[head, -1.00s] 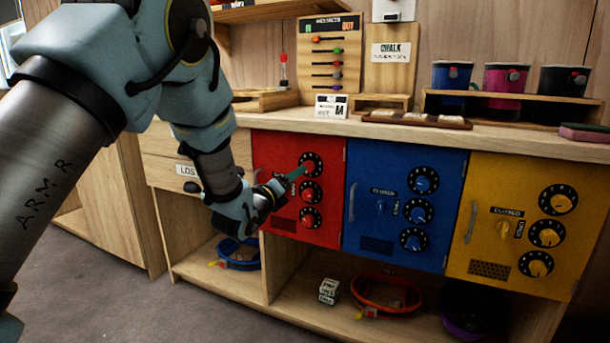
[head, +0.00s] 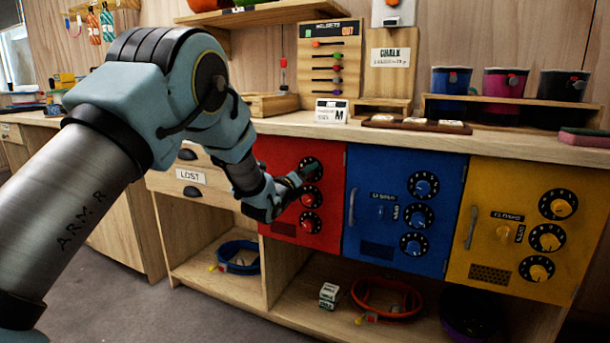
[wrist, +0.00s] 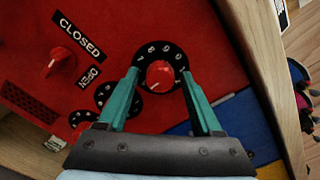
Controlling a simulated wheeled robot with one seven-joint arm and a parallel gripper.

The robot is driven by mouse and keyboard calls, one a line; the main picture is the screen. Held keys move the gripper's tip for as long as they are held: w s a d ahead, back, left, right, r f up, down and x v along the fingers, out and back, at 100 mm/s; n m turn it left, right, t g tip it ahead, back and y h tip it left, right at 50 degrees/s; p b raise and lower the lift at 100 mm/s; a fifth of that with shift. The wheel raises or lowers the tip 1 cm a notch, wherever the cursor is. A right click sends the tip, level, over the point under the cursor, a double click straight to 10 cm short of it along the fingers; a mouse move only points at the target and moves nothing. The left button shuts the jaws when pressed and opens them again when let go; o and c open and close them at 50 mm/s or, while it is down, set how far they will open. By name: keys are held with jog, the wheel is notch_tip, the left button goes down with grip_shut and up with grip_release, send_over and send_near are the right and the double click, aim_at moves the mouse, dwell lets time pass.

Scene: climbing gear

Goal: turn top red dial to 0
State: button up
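The red locker door (head: 272,160) has three dials in a column. The top red dial (wrist: 160,75) has a red knob on a black numbered ring; in the head view it (head: 311,168) is partly covered by my gripper. In the wrist view my gripper (wrist: 165,80) is open, with its two green fingers on either side of the knob and a gap showing on both sides. In the head view the gripper (head: 300,180) is at the door's upper right. The dial's numbers are too small to read surely. The middle red dial (head: 311,197) and bottom red dial (head: 310,223) sit below it.
A red latch knob (wrist: 60,62) stands between CLOSED and OPEN labels. The blue door (head: 375,232) and yellow door (head: 490,252) are to the right. The wooden counter (head: 290,125) runs above. Open shelves below hold harnesses (head: 387,297).

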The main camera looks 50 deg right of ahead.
grip_shut()
dwell(0.3)
dwell(0.3)
jog(key=shift+f+n+b, duration=0.1)
jog(key=shift+n+b, duration=3.9)
jog(key=shift+n, duration=13.8)
